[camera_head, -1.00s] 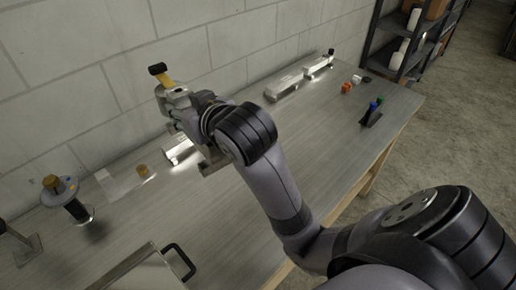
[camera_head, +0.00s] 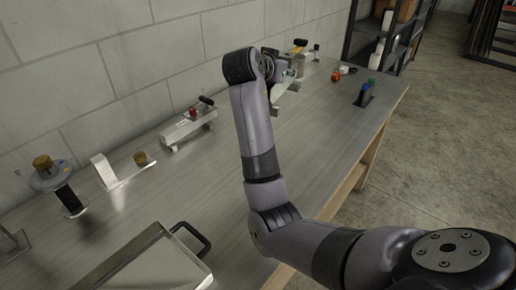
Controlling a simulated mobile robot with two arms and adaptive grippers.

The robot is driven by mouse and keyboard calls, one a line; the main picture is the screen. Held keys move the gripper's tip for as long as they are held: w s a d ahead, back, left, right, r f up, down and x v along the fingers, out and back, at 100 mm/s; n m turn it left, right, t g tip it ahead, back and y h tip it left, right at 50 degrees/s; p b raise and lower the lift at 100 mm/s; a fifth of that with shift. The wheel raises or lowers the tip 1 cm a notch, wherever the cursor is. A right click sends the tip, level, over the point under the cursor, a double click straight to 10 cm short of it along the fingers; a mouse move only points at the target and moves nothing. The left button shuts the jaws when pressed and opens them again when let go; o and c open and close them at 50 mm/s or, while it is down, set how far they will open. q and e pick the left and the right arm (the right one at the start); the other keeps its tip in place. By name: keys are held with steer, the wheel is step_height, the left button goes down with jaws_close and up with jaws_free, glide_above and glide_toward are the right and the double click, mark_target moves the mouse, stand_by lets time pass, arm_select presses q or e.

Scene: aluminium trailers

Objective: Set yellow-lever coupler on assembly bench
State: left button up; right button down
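The yellow-lever coupler (camera_head: 299,56) is at the far part of the bench in the head view, with its yellow lever and black grip showing on top. My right gripper (camera_head: 289,70) is beside it and appears shut on it; the fingers are small and partly hidden by my wrist. I cannot tell whether the coupler touches the bench. The assembly bench (camera_head: 325,135) is a long grey metal top along the wall. My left gripper is not in view.
A coupler with a red part and black grip (camera_head: 188,126) lies near the wall. A bracket (camera_head: 118,172), a post (camera_head: 68,196) and a black-handled metal case (camera_head: 150,262) are nearer. Small red blocks (camera_head: 336,76) and a dark holder (camera_head: 365,94) stand right. The bench middle is clear.

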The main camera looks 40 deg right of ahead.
mark_target(293, 82)
steer(key=d+f+m+g+h+b, duration=0.1)
steer(key=d+f+m+g+b, duration=0.1)
steer(key=d+f, duration=0.1)
steer(key=shift+d+f+b, duration=0.35)
steer(key=shift+d+b, duration=0.05)
steer(key=shift+d, duration=0.1)
steer(key=shift+d+f+m+g, duration=0.1)
steer(key=shift+f+m+g, duration=0.2)
steer(key=shift+f, duration=0.05)
step_height(293, 82, down, 19)
steer(key=shift+f+p, duration=0.1)
steer(key=shift+p, duration=0.75)
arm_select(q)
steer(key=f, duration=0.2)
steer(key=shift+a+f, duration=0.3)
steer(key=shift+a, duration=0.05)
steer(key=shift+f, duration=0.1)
arm_select(e)
steer(key=c, duration=1.5)
jaws_free()
steer(key=shift+f, duration=0.25)
steer(key=o, duration=0.4)
steer(key=shift+r, duration=0.1)
steer(key=shift+o, duration=0.2)
